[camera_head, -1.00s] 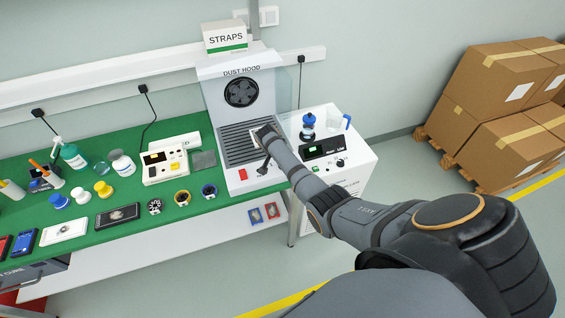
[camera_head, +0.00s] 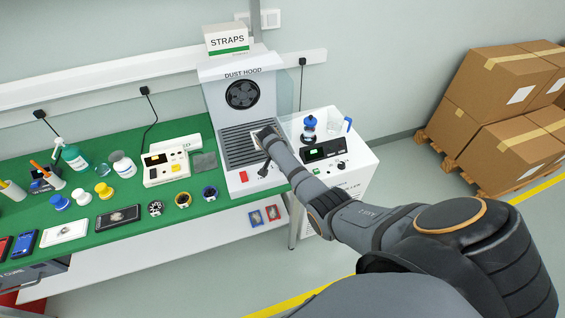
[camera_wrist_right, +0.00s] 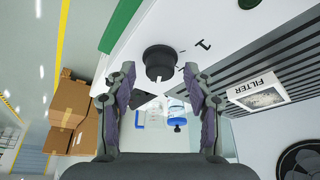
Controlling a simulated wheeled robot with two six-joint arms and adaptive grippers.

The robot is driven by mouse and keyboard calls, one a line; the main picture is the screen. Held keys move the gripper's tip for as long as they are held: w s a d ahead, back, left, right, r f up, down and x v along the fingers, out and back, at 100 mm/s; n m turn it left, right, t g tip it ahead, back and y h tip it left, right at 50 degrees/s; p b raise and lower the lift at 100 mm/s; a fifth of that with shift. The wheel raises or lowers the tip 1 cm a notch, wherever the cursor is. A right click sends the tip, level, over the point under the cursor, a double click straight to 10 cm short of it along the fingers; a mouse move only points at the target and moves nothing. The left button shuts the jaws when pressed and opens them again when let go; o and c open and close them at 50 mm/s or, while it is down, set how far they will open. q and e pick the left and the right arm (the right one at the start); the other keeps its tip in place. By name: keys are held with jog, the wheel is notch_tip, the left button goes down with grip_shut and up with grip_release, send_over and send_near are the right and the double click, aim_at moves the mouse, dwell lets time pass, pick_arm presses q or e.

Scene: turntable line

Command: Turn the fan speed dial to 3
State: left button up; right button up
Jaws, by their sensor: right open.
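The dust hood (camera_head: 241,72) stands at the right end of the green bench, with a fan behind its upper front and a slatted grille below. In the right wrist view a black round dial (camera_wrist_right: 160,61) sits on the hood's white front panel, with dark printed marks beside it. My right gripper (camera_wrist_right: 160,84) is open, its two fingers apart on either side of the dial, and holds nothing. I cannot tell whether a finger touches the dial. In the head view my right forearm reaches to the hood's front and partly covers that panel. My left gripper is out of view.
A red switch (camera_head: 243,176) is on the hood's front. A box marked FILTER (camera_wrist_right: 258,92) lies by the grille. A white cabinet (camera_head: 352,178) with a blue-topped jar stands right of the hood. Bottles, phones and pots crowd the bench on the left. Cartons (camera_head: 500,95) stand far right.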

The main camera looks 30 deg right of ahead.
jog(key=v, duration=1.2)
